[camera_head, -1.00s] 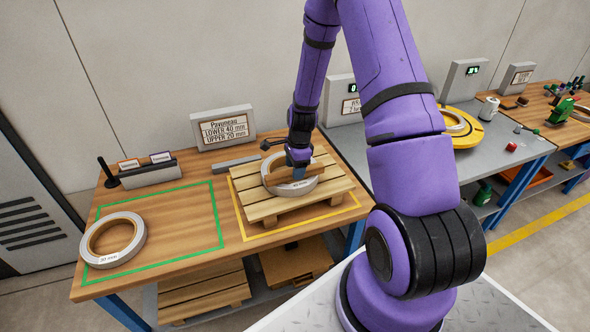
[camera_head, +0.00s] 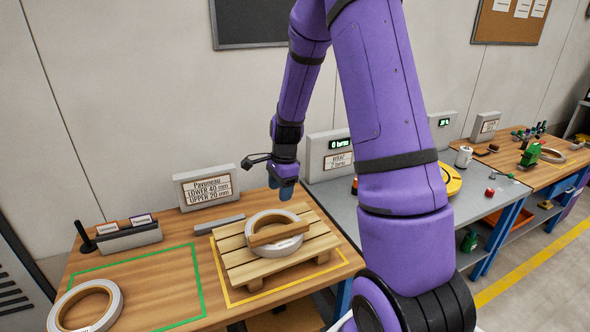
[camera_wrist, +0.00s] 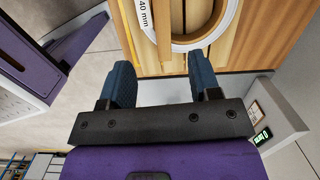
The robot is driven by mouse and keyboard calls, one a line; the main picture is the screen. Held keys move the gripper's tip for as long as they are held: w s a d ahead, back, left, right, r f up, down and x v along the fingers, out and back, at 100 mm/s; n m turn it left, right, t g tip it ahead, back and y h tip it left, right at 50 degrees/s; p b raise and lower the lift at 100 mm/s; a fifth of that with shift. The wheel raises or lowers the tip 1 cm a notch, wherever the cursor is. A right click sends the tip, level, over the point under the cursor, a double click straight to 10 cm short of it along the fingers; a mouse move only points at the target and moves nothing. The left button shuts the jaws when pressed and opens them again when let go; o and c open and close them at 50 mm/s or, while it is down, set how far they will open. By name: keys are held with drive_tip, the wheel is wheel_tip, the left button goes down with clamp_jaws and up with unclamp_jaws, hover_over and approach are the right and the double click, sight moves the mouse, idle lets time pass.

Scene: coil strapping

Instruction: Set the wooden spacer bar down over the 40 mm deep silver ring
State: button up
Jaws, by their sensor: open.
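The wooden spacer bar (camera_head: 278,234) lies across the top of the silver ring (camera_head: 299,243). The ring rests on the wooden pallet (camera_head: 248,267). My gripper (camera_head: 282,190) is open and empty, above and behind the ring, clear of the bar. In the wrist view my gripper (camera_wrist: 160,82) shows its two blue fingers spread apart. The ring (camera_wrist: 222,30), labelled 40 mm, and the bar (camera_wrist: 163,25) show at the top of that view, beyond the fingertips.
Another silver ring (camera_head: 82,309) lies at the front left by the green outline. A sign (camera_head: 206,187) reads lower 40 mm, upper 20 mm. A grey bar (camera_head: 218,225) lies behind the pallet. The green-outlined area is mostly clear.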

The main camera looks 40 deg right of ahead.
drive_tip(key=s+a+r+n+t, duration=0.1)
drive_tip(key=s+a+r+n, duration=0.35)
drive_tip(key=r, duration=0.45)
drive_tip(key=s+a+r+n+t, duration=0.1)
drive_tip(key=s+a+r+n, duration=0.35)
drive_tip(key=r, duration=0.55)
drive_tip(key=s+a+r+n+t, duration=0.1)
drive_tip(key=s+r+n, duration=0.1)
drive_tip(key=s, duration=0.3)
drive_tip(key=s+a+r+n, duration=0.2)
drive_tip(key=s+r+n, duration=0.1)
drive_tip(key=s+n, duration=0.2)
drive_tip(key=s+a+r+n+t+h, duration=0.1)
drive_tip(key=s+r+n, duration=0.2)
drive_tip(key=s, duration=0.3)
drive_tip(key=shift+s+a+n+t, duration=0.3)
drive_tip(key=shift+s+n, duration=0.1)
drive_tip(key=shift+n, duration=0.1)
